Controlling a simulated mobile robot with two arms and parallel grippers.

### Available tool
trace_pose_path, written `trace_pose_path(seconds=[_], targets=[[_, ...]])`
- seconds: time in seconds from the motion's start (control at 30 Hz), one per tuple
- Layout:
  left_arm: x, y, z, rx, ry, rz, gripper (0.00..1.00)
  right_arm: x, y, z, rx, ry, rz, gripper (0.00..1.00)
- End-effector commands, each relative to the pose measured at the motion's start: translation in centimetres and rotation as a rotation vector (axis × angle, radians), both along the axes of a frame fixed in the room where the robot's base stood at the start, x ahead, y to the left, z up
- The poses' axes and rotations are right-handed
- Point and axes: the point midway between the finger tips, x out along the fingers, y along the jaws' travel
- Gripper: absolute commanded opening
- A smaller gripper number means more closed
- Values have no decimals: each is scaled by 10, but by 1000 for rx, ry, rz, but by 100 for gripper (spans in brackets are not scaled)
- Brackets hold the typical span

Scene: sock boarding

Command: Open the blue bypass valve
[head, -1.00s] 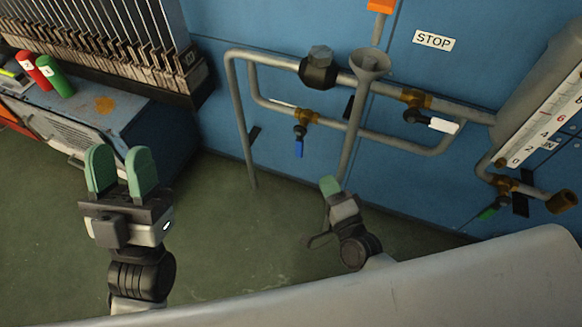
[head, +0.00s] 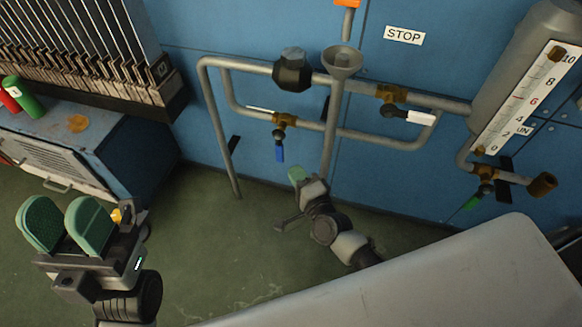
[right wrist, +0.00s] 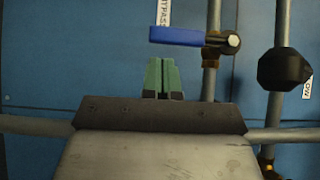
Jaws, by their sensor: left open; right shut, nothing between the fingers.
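The blue valve handle (head: 280,153) hangs down from a brass valve (head: 284,120) on the lower bypass pipe in the head view. In the right wrist view the blue handle (right wrist: 177,36) lies across the picture, left of its pivot and crosswise to the pipe, near a BYPASS label (right wrist: 163,14). My right gripper (head: 298,175) is shut and empty, just below the blue handle and apart from it; its green fingertips (right wrist: 161,76) show below the handle in the wrist view. My left gripper (head: 65,225) is open and empty at the lower left, far from the valve.
A white-handled valve (head: 407,115) sits on the upper pipe, right of a grey funnel (head: 342,62). A green-handled valve (head: 480,192) is below the gauge (head: 525,95). A blue cabinet (head: 110,140) with red and green cylinders stands left. A grey surface fills the lower right.

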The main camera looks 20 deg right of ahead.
Motion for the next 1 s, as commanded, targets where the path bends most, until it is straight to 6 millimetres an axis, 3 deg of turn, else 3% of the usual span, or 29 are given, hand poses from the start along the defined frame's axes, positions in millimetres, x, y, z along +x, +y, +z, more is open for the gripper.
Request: trace_pose_path(seconds=[0.1, 0.3, 0.67, 1.0], targets=[[-4, 1, -5, -10, -30, -2, 43, 17, 4, -1, 1, -2, 0, 0], [-4, 1, -7, -10, -28, -2, 43, 29, 6, 0, 0, -1, 0, 0], [-4, 1, -7, -9, -27, -2, 43, 30, 6, 0, 1, 0, 0, 0], [-4, 1, -22, -9, -25, -3, 43, 32, 10, -3, 41, -27, 1, 0]])
